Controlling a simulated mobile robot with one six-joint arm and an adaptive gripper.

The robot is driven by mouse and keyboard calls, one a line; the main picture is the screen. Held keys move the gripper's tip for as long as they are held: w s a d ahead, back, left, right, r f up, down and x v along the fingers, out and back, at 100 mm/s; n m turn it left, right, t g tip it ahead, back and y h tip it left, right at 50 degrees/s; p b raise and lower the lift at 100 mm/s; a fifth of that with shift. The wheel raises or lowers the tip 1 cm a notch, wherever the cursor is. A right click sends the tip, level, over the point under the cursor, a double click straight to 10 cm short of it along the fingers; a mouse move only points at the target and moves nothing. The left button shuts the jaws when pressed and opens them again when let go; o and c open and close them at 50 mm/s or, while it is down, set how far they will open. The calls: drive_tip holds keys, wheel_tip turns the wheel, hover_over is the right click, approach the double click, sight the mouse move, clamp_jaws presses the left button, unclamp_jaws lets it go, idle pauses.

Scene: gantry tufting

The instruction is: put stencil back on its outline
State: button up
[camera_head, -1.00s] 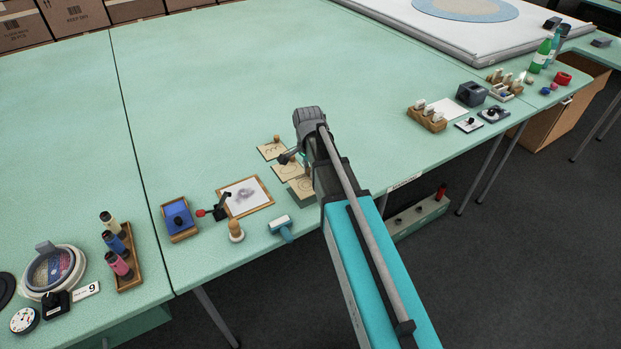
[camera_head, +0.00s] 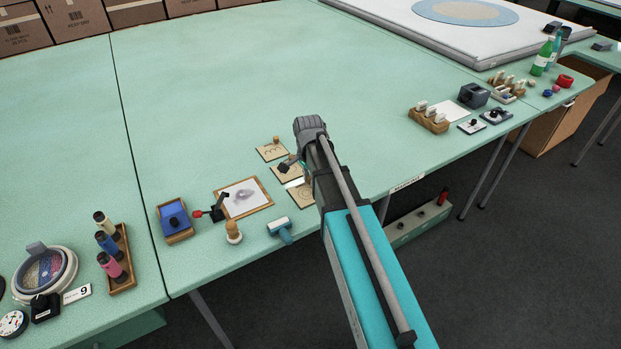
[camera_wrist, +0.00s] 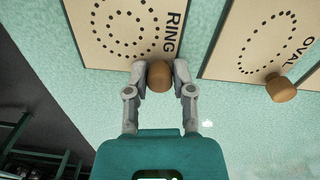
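The ring stencil (camera_wrist: 120,30) is a tan board with dotted rings, the word RING and a brown knob (camera_wrist: 160,76) at its edge. My gripper (camera_wrist: 160,72) has one finger on each side of that knob, and both appear to touch it. In the head view the ring stencil (camera_head: 303,197) lies nearest the table's front edge, partly behind my arm. It looks flat on the table or very nearly so. Its outline cannot be made out under it. The oval stencil (camera_wrist: 262,38) lies beside it, apart, with its own knob (camera_wrist: 280,88).
A third stencil (camera_head: 271,151) lies farther back. Left of the stencils are a framed sheet (camera_head: 243,198), a teal roller (camera_head: 280,229), a wooden-knobbed piece (camera_head: 233,232) and a blue pad tray (camera_head: 174,221). The middle of the table behind is clear.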

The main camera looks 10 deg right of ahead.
drive_tip(key=o, duration=0.3)
drive_tip(key=shift+r, duration=0.2)
wheel_tip(320, 180, up, 12)
drive_tip(key=p, duration=1.2)
drive_tip(key=shift+w, duration=0.15)
idle(0.7)
drive_tip(key=shift+s+d+n, duration=0.1)
drive_tip(key=shift+s+n, duration=2)
drive_tip(key=shift+s, duration=0.65)
drive_tip(key=shift+s+d+n, duration=0.1)
drive_tip(key=shift+s+n, duration=2)
drive_tip(key=shift+s, duration=0.6)
drive_tip(key=shift+s+n, duration=2.1)
drive_tip(key=shift+s, duration=0.65)
